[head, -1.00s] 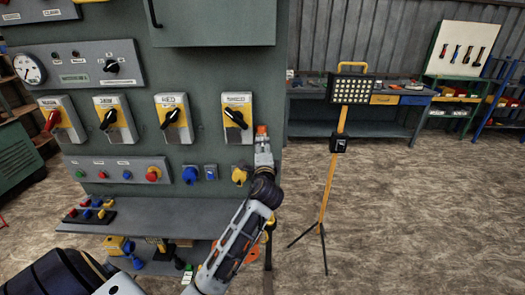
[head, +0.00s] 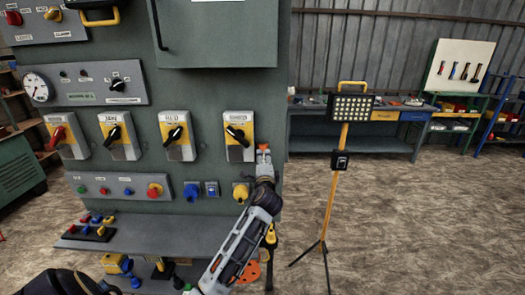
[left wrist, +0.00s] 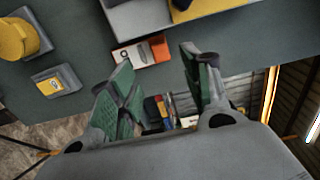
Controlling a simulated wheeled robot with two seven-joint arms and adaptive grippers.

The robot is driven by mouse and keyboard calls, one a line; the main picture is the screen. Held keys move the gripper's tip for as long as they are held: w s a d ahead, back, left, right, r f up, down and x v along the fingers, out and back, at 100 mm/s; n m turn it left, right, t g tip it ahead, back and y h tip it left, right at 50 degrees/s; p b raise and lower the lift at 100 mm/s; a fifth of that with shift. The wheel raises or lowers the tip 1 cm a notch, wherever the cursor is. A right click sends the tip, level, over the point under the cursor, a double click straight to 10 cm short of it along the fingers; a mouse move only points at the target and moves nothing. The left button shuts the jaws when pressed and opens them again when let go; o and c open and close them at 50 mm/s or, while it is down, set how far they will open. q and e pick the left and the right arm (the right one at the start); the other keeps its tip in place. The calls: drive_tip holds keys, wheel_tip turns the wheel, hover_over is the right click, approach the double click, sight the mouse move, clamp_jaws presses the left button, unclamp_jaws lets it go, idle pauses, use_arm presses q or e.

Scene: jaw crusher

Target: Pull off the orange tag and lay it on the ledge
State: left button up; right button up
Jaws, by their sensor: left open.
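The orange tag (head: 263,148) shows just above my left gripper in the head view, at the lower right of the rightmost rotary switch (head: 239,136). In the left wrist view the tag (left wrist: 159,48) has an orange end and a white label part, against the green panel below the switch housing. My left gripper (head: 264,158) is open. Its two green-padded fingers (left wrist: 155,78) stand apart, with the tag beyond and between their tips; I cannot tell whether they touch it. The grey ledge (head: 160,234) runs along the panel's lower part. My right gripper is not in view.
A row of padlocks on a dark rack (head: 88,228) occupies the ledge's left end; its middle and right look clear. A blue socket (head: 191,191) and a yellow knob (head: 241,193) sit between ledge and switches. A work light on a tripod (head: 340,160) stands to the right.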

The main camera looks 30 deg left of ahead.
sight(262, 149)
use_arm(q)
drive_tip(key=p+x, duration=0.1)
drive_tip(key=x, duration=0.8)
drive_tip(key=shift+s, duration=0.1)
drive_tip(key=shift+c, duration=0.2)
clamp_jaws()
idle(0.3)
drive_tip(key=shift+s+d+p, duration=0.2)
drive_tip(key=shift+s+p, duration=0.1)
drive_tip(key=shift+s, duration=0.05)
drive_tip(key=shift+p+v, duration=0.55)
drive_tip(key=shift+v, duration=1.55)
drive_tip(key=shift+r, duration=0.2)
